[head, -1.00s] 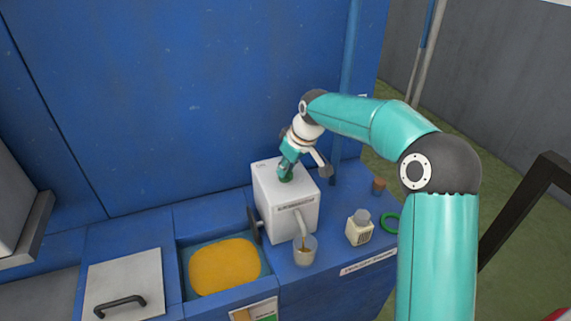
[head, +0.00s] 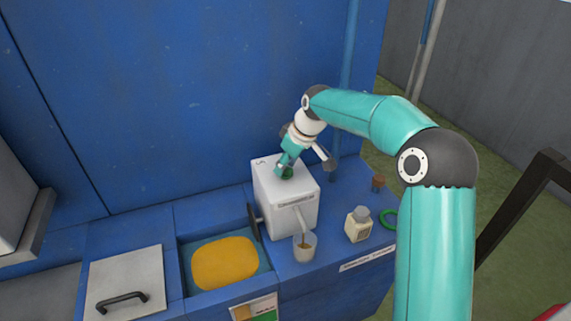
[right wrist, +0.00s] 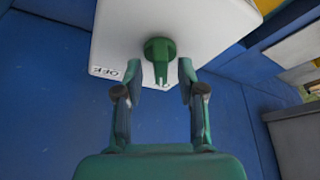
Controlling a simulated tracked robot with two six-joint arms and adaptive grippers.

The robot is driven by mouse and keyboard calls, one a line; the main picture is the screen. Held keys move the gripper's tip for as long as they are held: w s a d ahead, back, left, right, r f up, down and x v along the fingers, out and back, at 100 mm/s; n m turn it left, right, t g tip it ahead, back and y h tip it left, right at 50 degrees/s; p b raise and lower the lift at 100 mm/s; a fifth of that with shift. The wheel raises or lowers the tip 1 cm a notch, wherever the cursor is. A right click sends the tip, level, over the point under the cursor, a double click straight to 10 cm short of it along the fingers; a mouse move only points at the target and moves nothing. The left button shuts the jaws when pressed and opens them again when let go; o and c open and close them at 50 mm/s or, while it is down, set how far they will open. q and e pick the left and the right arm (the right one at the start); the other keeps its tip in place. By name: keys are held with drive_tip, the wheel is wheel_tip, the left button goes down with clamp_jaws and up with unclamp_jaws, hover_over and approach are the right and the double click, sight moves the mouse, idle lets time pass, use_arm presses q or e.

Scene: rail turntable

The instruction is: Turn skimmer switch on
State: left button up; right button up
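The skimmer is a white box (head: 285,205) standing on the blue bench, with a spout on its front. Its switch is a green knob (right wrist: 160,50) on the top face, seen in the right wrist view with its pointer towards the gripper. Upside-down OFF lettering (right wrist: 116,71) is printed to the left of the knob. My right gripper (head: 286,168) is at the top of the box and largely covers the knob in the head view. In the right wrist view its fingers (right wrist: 161,88) are open, one on each side of the pointer, with gaps between. My left gripper is not in view.
A clear cup (head: 304,246) sits under the spout. A cream bottle (head: 358,228), a green ring (head: 389,219) and a brown-topped jar (head: 378,183) stand to the right. A tank with orange content (head: 225,262) and a handled lid (head: 124,275) are to the left.

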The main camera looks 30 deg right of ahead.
drive_tip(key=v, duration=1.1)
drive_tip(key=shift+r, duration=0.4)
drive_tip(key=shift+s, duration=0.15)
